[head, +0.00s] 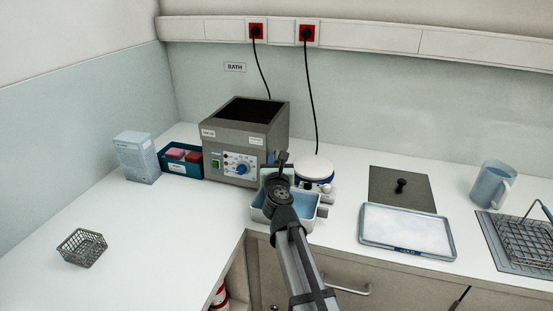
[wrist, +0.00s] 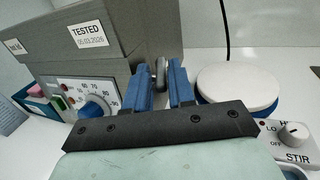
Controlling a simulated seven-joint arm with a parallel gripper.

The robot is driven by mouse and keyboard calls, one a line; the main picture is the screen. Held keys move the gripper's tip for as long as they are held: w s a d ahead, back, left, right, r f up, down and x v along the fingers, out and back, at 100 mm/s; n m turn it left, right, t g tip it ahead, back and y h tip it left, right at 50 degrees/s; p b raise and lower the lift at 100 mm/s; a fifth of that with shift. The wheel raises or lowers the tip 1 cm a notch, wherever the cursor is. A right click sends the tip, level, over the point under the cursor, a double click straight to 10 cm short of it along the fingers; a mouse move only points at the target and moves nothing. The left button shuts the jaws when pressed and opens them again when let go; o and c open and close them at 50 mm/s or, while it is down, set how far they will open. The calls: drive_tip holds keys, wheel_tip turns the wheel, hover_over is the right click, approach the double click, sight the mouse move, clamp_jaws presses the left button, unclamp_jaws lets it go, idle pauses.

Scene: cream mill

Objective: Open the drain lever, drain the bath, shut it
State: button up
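The bath (head: 262,133) is a grey, open-topped box with a dial panel, standing on the counter against the back. Its labelled side (wrist: 100,45) fills the upper left of the wrist view. A grey rounded piece that looks like the drain lever (wrist: 160,72) stands at the bath's right corner. My gripper (wrist: 161,80) has its two blue fingers on either side of this piece, with a narrow gap between them. I cannot tell whether they press on it. In the head view my gripper (head: 279,161) hides the lever and the bath's lower right corner.
A pale blue tray (head: 258,213) sits in front of the bath, below my gripper. A round-topped stirrer (head: 314,168) stands close on the right. A blue rack (head: 180,170) and a box (head: 136,158) stand left. A lid (head: 402,200), white-filled tray (head: 407,254) and jug (head: 491,185) are right.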

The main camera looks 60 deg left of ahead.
drive_tip(key=shift+w+a, duration=0.25)
drive_tip(key=shift+a, duration=0.2)
drive_tip(key=shift+c, duration=0.2)
clamp_jaws()
drive_tip(key=shift+s+a+m+t+h, duration=0.15)
drive_tip(key=shift+s+m+t+h, duration=0.1)
drive_tip(key=shift+m+t+h, duration=0.45)
drive_tip(key=shift+o, duration=0.2)
unclamp_jaws()
